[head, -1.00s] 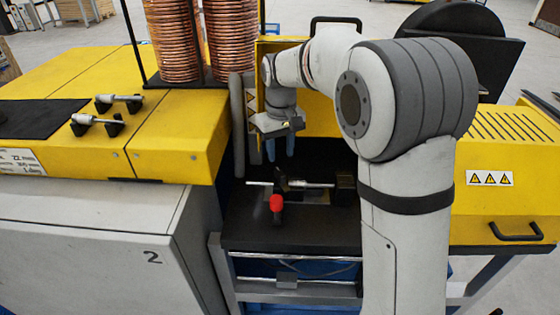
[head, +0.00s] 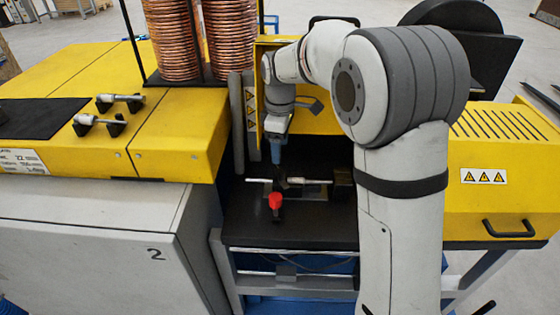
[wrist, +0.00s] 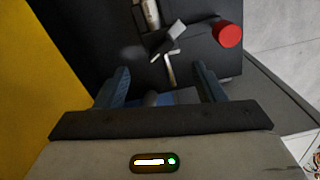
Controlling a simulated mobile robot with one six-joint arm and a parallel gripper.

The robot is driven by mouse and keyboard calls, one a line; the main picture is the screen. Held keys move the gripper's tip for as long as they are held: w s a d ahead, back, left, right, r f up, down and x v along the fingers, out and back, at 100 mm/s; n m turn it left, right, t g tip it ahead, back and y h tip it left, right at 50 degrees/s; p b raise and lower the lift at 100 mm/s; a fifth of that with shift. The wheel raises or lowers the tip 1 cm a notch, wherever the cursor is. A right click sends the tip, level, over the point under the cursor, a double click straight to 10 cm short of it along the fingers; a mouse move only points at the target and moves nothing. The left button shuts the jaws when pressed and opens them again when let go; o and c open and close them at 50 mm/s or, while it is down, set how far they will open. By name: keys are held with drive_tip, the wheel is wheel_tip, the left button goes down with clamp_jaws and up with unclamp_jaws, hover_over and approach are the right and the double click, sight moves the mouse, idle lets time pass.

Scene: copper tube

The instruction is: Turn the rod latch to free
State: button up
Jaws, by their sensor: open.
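The rod (head: 316,182) lies across a dark block on the black work surface in the head view. A red knob (head: 275,200) stands at its front side. In the wrist view the red knob (wrist: 228,33) is at the upper right, and a pale rod part (wrist: 151,12) is at the top. A small grey tab and a thin T-shaped metal piece (wrist: 171,67) lie below it; I cannot tell for sure which part is the latch. My gripper (head: 276,158) hangs just behind the rod, with its blue fingers pointing down. In the wrist view the fingers (wrist: 158,85) are apart with nothing between them.
A yellow machine housing (head: 175,130) stands to the left, with two spare rod pieces on top. Copper coils (head: 172,40) stand behind it. A yellow cover (head: 500,165) with a handle is to the right. The black surface (head: 300,232) is clear in front.

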sight(281, 176)
drive_tip(key=n+p, duration=0.1)
drive_tip(key=n, duration=0.2)
drive_tip(key=shift+r+n, duration=0.1)
drive_tip(key=shift+n, duration=0.2)
drive_tip(key=n, duration=0.4)
drive_tip(key=shift+w+d+p, duration=0.1)
drive_tip(key=shift+p, duration=0.25)
drive_tip(key=shift+f+p, duration=0.65)
drive_tip(key=shift+f, duration=3.4)
drive_tip(key=shift+c, duration=0.4)
drive_tip(key=c, duration=0.9)
